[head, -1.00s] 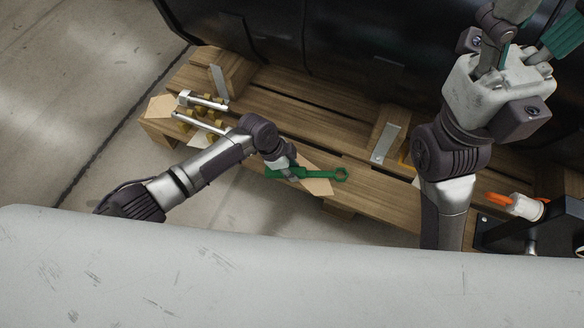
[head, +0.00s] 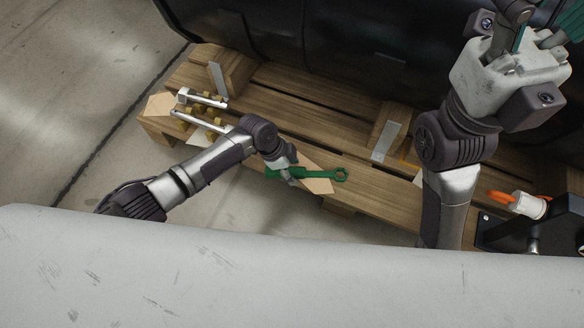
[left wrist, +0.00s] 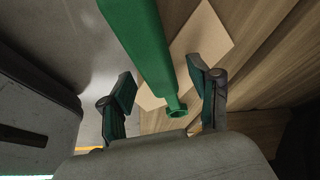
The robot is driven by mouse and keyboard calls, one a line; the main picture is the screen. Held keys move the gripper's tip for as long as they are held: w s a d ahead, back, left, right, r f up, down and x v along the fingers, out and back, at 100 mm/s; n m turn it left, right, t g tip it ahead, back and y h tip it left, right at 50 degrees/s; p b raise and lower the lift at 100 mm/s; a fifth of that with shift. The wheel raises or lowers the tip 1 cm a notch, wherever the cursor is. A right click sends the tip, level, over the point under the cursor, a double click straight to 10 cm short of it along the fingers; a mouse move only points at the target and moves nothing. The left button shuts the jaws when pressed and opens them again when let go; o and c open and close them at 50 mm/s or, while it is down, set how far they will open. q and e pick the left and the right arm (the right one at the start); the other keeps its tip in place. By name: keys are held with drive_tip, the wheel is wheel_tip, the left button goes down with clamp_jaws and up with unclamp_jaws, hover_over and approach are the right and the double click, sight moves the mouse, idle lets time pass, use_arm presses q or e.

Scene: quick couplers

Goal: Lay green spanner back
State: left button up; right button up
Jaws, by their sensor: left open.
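The green spanner (head: 318,173) lies across a tan cardboard-like sheet (head: 318,187) at the pallet's front edge, its ring end to the right. My left gripper (head: 287,178) is at the spanner's left part. In the left wrist view, my left gripper (left wrist: 163,95) is open, with a finger on either side of the spanner (left wrist: 143,40). One end of the spanner shows between the fingers; contact with them is not clear. My right gripper (head: 538,38) is partly cut off at the top right; its jaw state is unclear.
The wooden pallet (head: 300,105) bears metal rods (head: 195,121) and small brass-coloured parts at its left end, and metal plates on blocks. A large dark shell (head: 330,35) stands behind. A white and orange part (head: 520,203) is at right. Open floor lies left.

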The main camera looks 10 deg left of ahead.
use_arm(q)
drive_tip(key=shift+a+r, duration=0.15)
drive_tip(key=shift+r, duration=0.05)
drive_tip(key=v, duration=1.1)
drive_tip(key=shift+r, duration=0.25)
